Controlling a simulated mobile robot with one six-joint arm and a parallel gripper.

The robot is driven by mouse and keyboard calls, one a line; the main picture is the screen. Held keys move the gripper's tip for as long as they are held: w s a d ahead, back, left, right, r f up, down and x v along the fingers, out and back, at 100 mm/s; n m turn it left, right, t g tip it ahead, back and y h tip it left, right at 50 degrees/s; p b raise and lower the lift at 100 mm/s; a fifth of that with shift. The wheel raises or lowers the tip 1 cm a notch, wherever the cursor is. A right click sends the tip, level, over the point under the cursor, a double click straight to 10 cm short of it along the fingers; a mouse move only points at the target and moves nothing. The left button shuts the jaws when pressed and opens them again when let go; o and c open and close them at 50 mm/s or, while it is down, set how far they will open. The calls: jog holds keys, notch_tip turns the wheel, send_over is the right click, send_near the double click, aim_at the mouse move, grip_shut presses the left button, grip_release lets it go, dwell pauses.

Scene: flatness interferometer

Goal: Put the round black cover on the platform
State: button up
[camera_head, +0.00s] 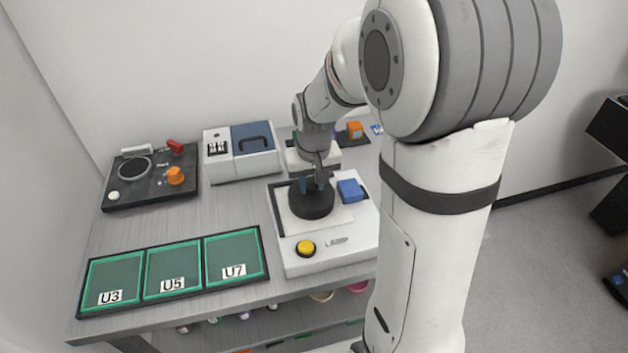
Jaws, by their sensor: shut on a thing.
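The round black cover (311,203) is at the platform of the white instrument (341,256), near the middle of the table. My gripper (311,182) points down from above and is shut on the top of the cover. The cover looks upright. It is over the pale square platform (341,219), but I cannot tell whether its underside touches the surface. The instrument also has a yellow button (306,248) at its front and a blue block (350,190) at its right rear. My gripper and the cover hide part of the platform.
A tray with three green compartments, U3 (112,281), U5 (172,269) and U7 (232,256), lies front left. A black control panel (146,193) and a white-blue box (241,168) stand behind. An orange object (354,130) is at the back. My arm hides the table's right side.

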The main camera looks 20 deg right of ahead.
jog(key=o, duration=0.6)
jog(key=shift+f, duration=0.15)
jog(key=shift+c, duration=0.2)
jog(key=o, duration=0.5)
jog(key=shift+c, duration=0.2)
